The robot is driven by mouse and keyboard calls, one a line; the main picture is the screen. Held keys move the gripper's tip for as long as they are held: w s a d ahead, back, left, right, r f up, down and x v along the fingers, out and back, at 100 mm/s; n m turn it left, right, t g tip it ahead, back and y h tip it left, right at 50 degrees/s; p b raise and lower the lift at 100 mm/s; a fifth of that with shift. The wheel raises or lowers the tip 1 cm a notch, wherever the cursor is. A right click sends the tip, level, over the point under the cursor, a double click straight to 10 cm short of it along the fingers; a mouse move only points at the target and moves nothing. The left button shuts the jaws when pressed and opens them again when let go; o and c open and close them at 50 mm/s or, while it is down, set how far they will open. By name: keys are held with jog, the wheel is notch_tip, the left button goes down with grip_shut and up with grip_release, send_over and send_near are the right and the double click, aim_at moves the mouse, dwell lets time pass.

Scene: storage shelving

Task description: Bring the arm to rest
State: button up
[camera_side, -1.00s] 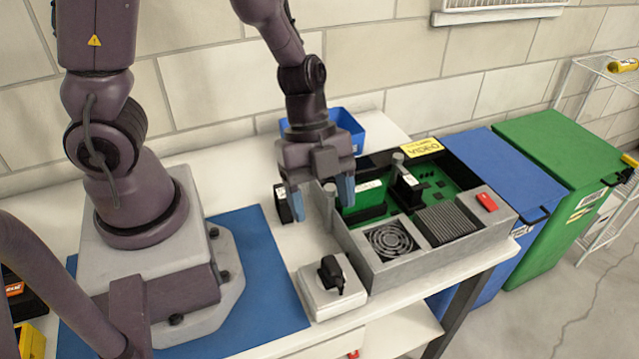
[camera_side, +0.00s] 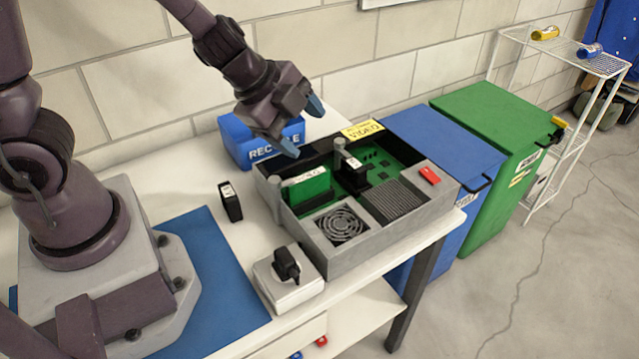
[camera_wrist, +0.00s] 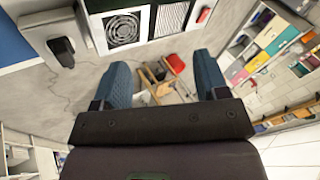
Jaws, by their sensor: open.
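My gripper (camera_side: 301,128) hangs in the air above the back left of the open grey case, in front of the wall. Its two blue fingers are apart with nothing between them. The wrist view also shows the gripper (camera_wrist: 163,75) open and empty, tilted so that it looks out over the floor and shelving. My arm reaches in from the upper left. The grey case (camera_side: 390,235) holds a green board, a fan and an upright green card (camera_side: 307,188). The gripper is clear of the case in the side view.
A blue recycle bin (camera_side: 236,142) stands close behind the gripper. A small black box (camera_side: 230,202) stands on the white table. A pale box with a black plug (camera_side: 286,265) sits at the front. Blue (camera_side: 430,138) and green (camera_side: 492,120) bins stand right of the table.

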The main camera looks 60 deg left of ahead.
jog(key=s+a+r+n+y, duration=0.3)
jog(key=a+r+n+y, duration=0.2)
jog(key=a+r+n, duration=0.25)
jog(key=s+d+r+n+h, duration=0.3)
jog(key=s+d+r+n, duration=0.2)
jog(key=s, duration=0.5)
jog(key=shift+s+r+n+g+h, duration=0.15)
jog(key=shift+r+n+g+h, duration=0.2)
jog(key=shift+r+n, duration=0.55)
